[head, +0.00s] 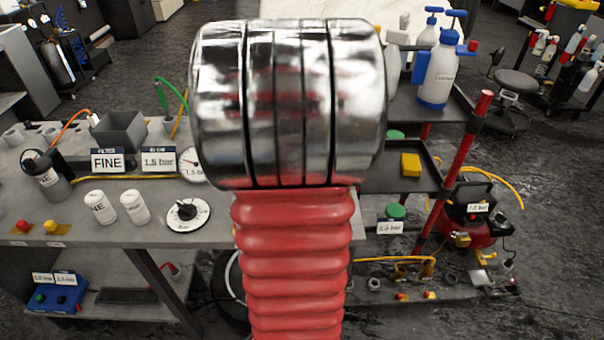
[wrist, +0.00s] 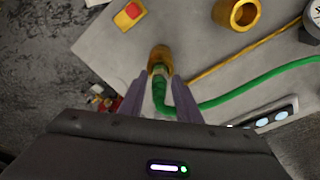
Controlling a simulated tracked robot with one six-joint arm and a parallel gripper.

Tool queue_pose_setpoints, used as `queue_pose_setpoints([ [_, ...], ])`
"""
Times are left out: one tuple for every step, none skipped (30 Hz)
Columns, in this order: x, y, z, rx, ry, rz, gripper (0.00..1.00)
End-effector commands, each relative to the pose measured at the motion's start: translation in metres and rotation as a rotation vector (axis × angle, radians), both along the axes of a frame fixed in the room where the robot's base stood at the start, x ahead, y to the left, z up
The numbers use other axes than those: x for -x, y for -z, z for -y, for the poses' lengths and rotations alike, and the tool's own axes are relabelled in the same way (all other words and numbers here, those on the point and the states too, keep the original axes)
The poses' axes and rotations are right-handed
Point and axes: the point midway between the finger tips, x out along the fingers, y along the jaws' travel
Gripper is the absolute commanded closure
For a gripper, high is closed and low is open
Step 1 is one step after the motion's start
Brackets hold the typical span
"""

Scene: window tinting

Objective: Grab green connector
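The green connector (wrist: 158,71) shows in the wrist view at the end of a green hose (wrist: 232,95), against a brass fitting (wrist: 159,55) near the table edge. My gripper (wrist: 158,84) has its two purple fingers apart, one on each side of the connector and hose end. I see narrow gaps beside the hose, so the fingers look open around it; contact at the tips cannot be told. In the head view part of a green hose (head: 161,95) shows left of my arm, which hides the gripper and the connector.
A red and yellow button (wrist: 128,15), a second brass ring (wrist: 236,13) and a yellow hose (wrist: 232,60) lie nearby in the wrist view. In the head view the grey workbench (head: 110,220) holds a gauge (head: 192,165), white cylinders (head: 134,207) and a dial (head: 186,212).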

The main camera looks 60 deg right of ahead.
Motion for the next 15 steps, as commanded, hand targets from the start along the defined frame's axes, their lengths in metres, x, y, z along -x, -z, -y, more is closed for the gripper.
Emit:
queue_pose_setpoints([
  [0.0000, -0.0001, 0.0000, 0.000, 0.000, 0.000, 0.73],
  [0.0000, -0.0001, 0.0000, 0.000, 0.000, 0.000, 0.75],
  [0.0000, -0.0001, 0.0001, 0.000, 0.000, 0.000, 0.78],
  [0.0000, -0.0001, 0.0001, 0.000, 0.000, 0.000, 0.80],
  [0.0001, -0.0001, 0.0000, 0.000, 0.000, 0.000, 0.82],
  [0.0001, -0.0001, 0.0000, 0.000, 0.000, 0.000, 0.85],
  [0.0001, -0.0001, 0.0000, 0.000, 0.000, 0.000, 0.87],
  [0.0001, -0.0001, 0.0000, 0.000, 0.000, 0.000, 0.90],
  [0.0001, -0.0001, 0.0000, 0.000, 0.000, 0.000, 0.92],
  [0.0001, -0.0001, 0.0000, 0.000, 0.000, 0.000, 0.94],
  [0.0001, -0.0001, 0.0000, 0.000, 0.000, 0.000, 0.97],
  [0.0001, 0.0000, 0.0001, 0.000, 0.000, 0.000, 0.99],
  [0.0001, 0.0000, 0.0001, 0.000, 0.000, 0.000, 1.00],
  [0.0001, 0.0000, 0.0001, 0.000, 0.000, 0.000, 1.00],
  [0.0001, 0.0000, 0.0001, 0.000, 0.000, 0.000, 1.00],
])
